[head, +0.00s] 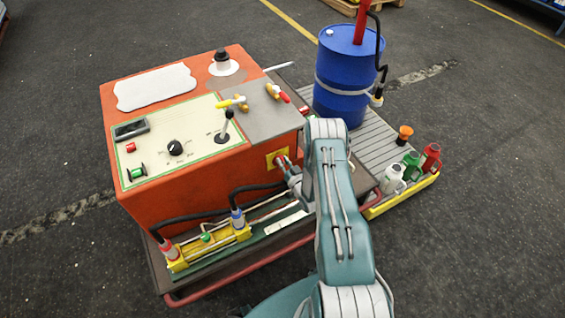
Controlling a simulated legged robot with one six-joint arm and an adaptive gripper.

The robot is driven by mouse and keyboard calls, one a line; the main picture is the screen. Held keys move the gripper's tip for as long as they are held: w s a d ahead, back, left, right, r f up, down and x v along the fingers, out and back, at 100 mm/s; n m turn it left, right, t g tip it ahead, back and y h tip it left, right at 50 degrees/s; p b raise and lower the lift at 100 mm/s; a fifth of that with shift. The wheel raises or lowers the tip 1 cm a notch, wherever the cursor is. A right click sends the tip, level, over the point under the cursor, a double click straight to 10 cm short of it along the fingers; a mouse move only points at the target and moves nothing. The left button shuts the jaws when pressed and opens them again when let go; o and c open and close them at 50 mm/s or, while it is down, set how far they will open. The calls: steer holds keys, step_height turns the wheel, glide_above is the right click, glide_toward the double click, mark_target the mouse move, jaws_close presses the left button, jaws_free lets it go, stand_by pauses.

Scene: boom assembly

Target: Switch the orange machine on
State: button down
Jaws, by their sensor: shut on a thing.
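The orange machine (185,195) stands in the middle of the view. A yellow plate (270,160) with a red switch (280,161) is on its right end of the front side. My gripper (285,167) is at this plate, shut on the red switch. The arm and fingers hide part of the switch, so its turn position cannot be told. The top panel (190,138) carries a black knob (175,147), a lever (226,125), a red button (130,147), a green button (137,172) and a dark display (131,129).
To the right, a blue drum (346,75) stands on a grey slatted pallet (378,150), with small cans (412,165) and an orange funnel (404,134). Open floor lies to the left.

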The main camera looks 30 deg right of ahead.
steer(key=m, duration=0.3)
steer(key=shift+d+f+m, duration=0.15)
steer(key=shift+d+m, duration=0.2)
steer(key=shift+m, duration=0.05)
steer(key=shift+d+f+m, duration=0.2)
steer(key=shift+f+m, duration=0.1)
steer(key=shift+m, duration=1.65)
steer(key=shift+d+f+m, duration=0.15)
steer(key=shift+f+m, duration=0.15)
steer(key=shift+m, duration=1.6)
steer(key=shift+d+f+m, duration=0.2)
steer(key=shift+f+m, duration=0.1)
steer(key=shift+m, duration=1.65)
steer(key=shift+f, duration=0.1)
steer(key=c, duration=0.6)
jaws_free()
steer(key=shift+w+d, duration=0.1)
steer(key=s, duration=1.2)
steer(key=shift+d, duration=0.2)
